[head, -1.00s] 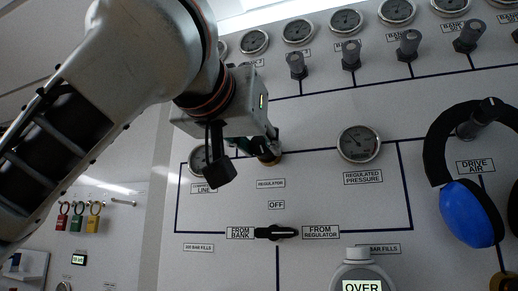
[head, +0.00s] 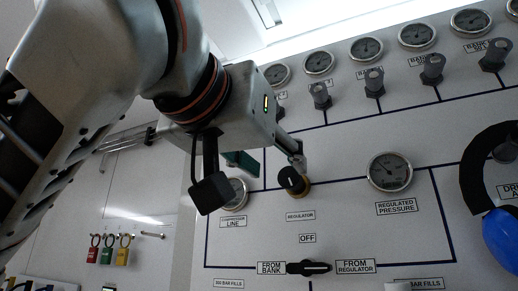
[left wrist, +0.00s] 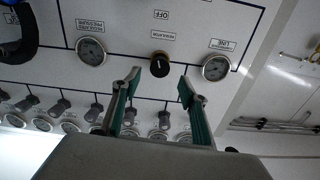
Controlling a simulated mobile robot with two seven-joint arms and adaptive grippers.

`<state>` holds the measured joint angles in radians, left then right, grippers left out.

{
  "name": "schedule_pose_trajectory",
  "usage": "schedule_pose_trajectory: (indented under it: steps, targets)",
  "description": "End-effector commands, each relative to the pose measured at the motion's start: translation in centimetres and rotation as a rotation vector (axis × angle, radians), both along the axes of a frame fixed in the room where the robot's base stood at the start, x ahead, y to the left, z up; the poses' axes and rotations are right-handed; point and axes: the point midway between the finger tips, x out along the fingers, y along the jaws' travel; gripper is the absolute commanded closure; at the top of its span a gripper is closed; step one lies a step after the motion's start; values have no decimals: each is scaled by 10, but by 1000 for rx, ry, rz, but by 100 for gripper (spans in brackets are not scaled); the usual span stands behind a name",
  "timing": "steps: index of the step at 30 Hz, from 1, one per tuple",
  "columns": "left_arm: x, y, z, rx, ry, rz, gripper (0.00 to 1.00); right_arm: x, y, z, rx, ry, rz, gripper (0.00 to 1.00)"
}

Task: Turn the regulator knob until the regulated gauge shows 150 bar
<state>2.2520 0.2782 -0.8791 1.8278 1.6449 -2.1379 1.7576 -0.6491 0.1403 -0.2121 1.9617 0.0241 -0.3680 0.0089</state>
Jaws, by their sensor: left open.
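The regulator knob (head: 292,181) is a black knob with a brass-coloured base, above the REGULATOR label. It also shows in the left wrist view (left wrist: 160,66), upside down, ahead of and between the fingers. The regulated pressure gauge (head: 390,172) is to the right of the knob; its reading is too small to tell. It is at the left in the left wrist view (left wrist: 91,51). My left gripper (left wrist: 154,90) is open and empty, with its green-padded fingers apart and off the knob. In the head view the left gripper (head: 268,160) is just up and left of the knob. My right gripper is not in view.
The compressor line gauge (head: 236,193) is left of the knob, partly behind my wrist. A selector lever (head: 309,268) sits below. Bank gauges and grey valve knobs (head: 374,82) line the top. Blue-and-black headphones (head: 500,235) hang at the right. Coloured padlocks (head: 108,252) hang at the left.

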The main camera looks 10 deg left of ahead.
Motion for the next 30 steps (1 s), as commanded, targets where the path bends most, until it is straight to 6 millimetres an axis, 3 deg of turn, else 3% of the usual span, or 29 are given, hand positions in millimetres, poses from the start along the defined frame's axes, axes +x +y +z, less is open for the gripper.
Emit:
schedule_pose_trajectory:
  steps: [3, 9, 30]
  targets:
    - [-22, 8, 1, 0, -4, 3, 57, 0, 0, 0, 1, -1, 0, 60]
    - [-44, 15, 1, -1, -2, 2, 57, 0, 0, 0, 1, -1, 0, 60]
    - [-49, 16, 0, 0, 2, 0, 57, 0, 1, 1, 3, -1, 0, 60]
